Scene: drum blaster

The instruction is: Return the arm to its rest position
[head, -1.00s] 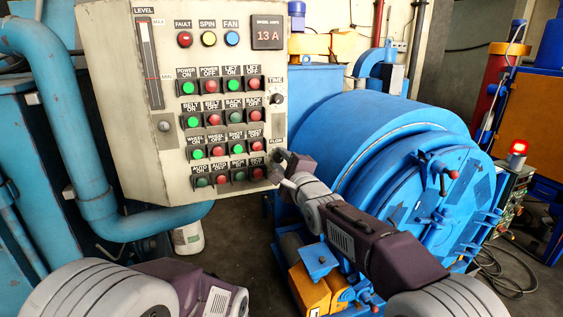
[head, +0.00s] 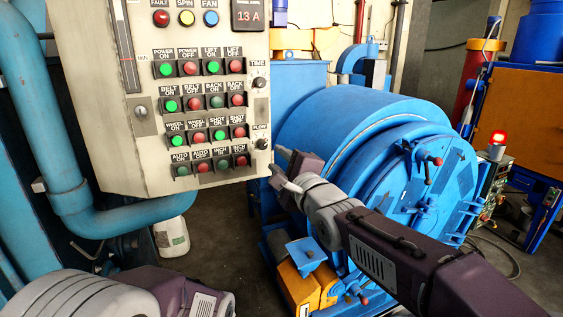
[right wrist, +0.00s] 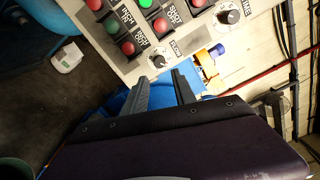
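My right arm reaches in from the lower right in the head view. Its gripper (head: 279,168) is just below and right of the FLOW knob (head: 262,144) at the lower right corner of the beige control panel (head: 100,150). In the right wrist view the two dark fingers of the right gripper (right wrist: 162,82) are apart with nothing between them. The FLOW knob also shows there (right wrist: 157,62), just beyond the fingertips and apart from them. My left arm (head: 180,290) lies folded at the lower left in the head view; its gripper is out of view.
A large blue drum machine (head: 345,135) with a round door (head: 425,190) stands close beside and behind my right arm. A blue pipe (head: 72,170) runs on the left. A white container (head: 172,236) stands on the floor. A red warning lamp (head: 497,138) is lit at right.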

